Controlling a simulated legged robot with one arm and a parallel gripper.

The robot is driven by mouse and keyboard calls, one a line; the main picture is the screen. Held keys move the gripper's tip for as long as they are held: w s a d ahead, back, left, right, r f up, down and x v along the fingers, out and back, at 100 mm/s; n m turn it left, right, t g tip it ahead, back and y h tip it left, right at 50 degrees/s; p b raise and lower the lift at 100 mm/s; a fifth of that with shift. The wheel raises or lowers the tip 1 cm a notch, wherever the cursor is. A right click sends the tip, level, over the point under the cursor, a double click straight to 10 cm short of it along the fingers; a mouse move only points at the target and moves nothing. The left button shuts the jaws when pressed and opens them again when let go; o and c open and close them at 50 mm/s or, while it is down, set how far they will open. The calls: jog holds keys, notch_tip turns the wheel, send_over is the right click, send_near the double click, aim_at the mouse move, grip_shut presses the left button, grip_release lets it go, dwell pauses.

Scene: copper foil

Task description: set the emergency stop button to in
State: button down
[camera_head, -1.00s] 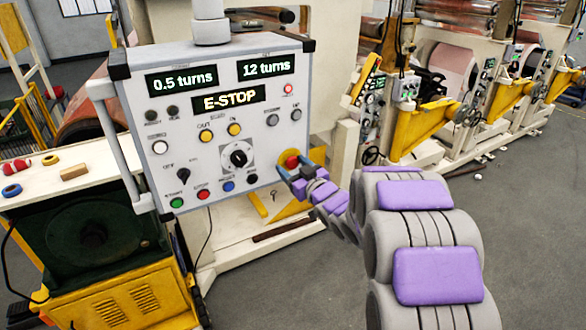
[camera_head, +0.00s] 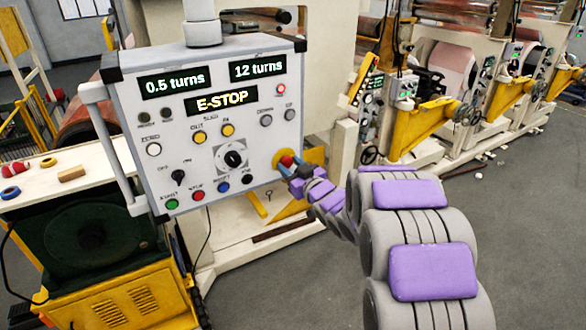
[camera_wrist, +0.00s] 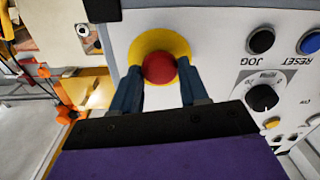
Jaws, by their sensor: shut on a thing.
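The emergency stop button (camera_head: 287,160) is a red mushroom head on a yellow disc at the lower right of the grey-white control panel (camera_head: 212,125). In the wrist view the red button (camera_wrist: 159,67) sits between the two blue fingers, with its yellow ring (camera_wrist: 155,42) behind it. My gripper (camera_head: 291,169) is at the button, with its fingers shut on the sides of the red head; it also shows in the wrist view (camera_wrist: 160,84). The panel display (camera_head: 221,100) reads "E-STOP". How deep the button sits is hard to tell.
Other knobs and push buttons crowd the panel to the left, among them a black dial (camera_head: 233,157). A green and yellow machine (camera_head: 85,240) with a white top stands at lower left. Rolling machines line the back right.

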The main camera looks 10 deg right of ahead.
jog(key=c, duration=0.9)
grip_release()
jog(key=shift+w+r, duration=0.15)
jog(key=shift+w, duration=0.05)
jog(key=shift+c, duration=0.2)
jog(key=o, duration=0.4)
jog(key=shift+a, duration=0.3)
jog(key=shift+c, duration=0.2)
jog(key=shift+s+d, duration=0.1)
jog(key=shift+s+d, duration=0.15)
jog(key=shift+s, duration=0.1)
jog(key=b+v, duration=0.8)
jog(key=v, duration=0.8)
jog(key=shift+s+b, duration=0.3)
